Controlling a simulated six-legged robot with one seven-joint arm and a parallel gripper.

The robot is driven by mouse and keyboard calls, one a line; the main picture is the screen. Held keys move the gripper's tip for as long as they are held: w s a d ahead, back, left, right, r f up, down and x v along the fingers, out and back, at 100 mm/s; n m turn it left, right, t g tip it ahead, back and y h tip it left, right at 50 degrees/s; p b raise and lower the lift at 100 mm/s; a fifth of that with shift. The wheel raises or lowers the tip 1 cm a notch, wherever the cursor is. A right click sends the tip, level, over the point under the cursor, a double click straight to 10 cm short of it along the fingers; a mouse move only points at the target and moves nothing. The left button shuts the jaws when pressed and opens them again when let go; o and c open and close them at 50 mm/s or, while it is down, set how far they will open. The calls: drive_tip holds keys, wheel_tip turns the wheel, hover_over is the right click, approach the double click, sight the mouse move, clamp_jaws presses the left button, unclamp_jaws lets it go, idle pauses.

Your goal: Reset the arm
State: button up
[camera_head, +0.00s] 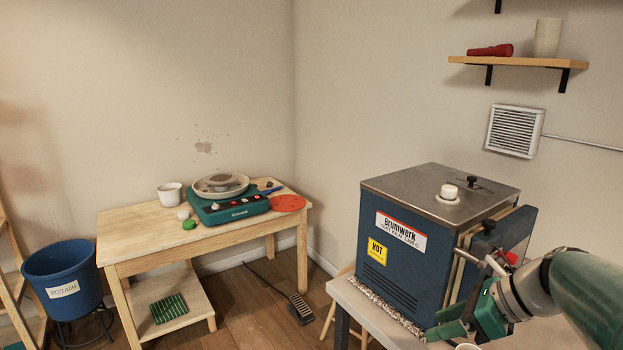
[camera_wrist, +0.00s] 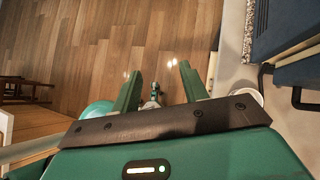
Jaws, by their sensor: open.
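My arm comes in from the right edge of the head view. My gripper (camera_head: 448,328) is low in front of the blue kiln (camera_head: 400,262), near the grey table (camera_head: 372,312) that bears it. In the wrist view the two green fingers of my gripper (camera_wrist: 158,78) stand apart with nothing between them. Wooden floor (camera_wrist: 120,40) shows beyond the fingers. The kiln also shows at the upper right of the wrist view (camera_wrist: 285,25).
A small white object (camera_wrist: 250,100) lies beside the right finger. A wooden table (camera_head: 150,235) with a pottery wheel (camera_head: 228,205) stands at the left, beside a blue bucket (camera_head: 62,275). A foot pedal (camera_head: 300,308) lies on the floor. A shelf (camera_head: 520,62) hangs above the kiln.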

drive_tip(key=s+a+f+n+h, duration=0.1)
drive_tip(key=s+a+n+h, duration=0.2)
drive_tip(key=n, duration=1)
drive_tip(key=s+a+f+n+h, duration=0.1)
drive_tip(key=s+a+n+h, duration=0.3)
drive_tip(key=n, duration=0.9)
drive_tip(key=s+a, duration=0.2)
drive_tip(key=s, duration=0.2)
drive_tip(key=shift+a+f+n+t, duration=0.3)
drive_tip(key=shift+a+f+t, duration=0.05)
drive_tip(key=shift+f+t, duration=0.05)
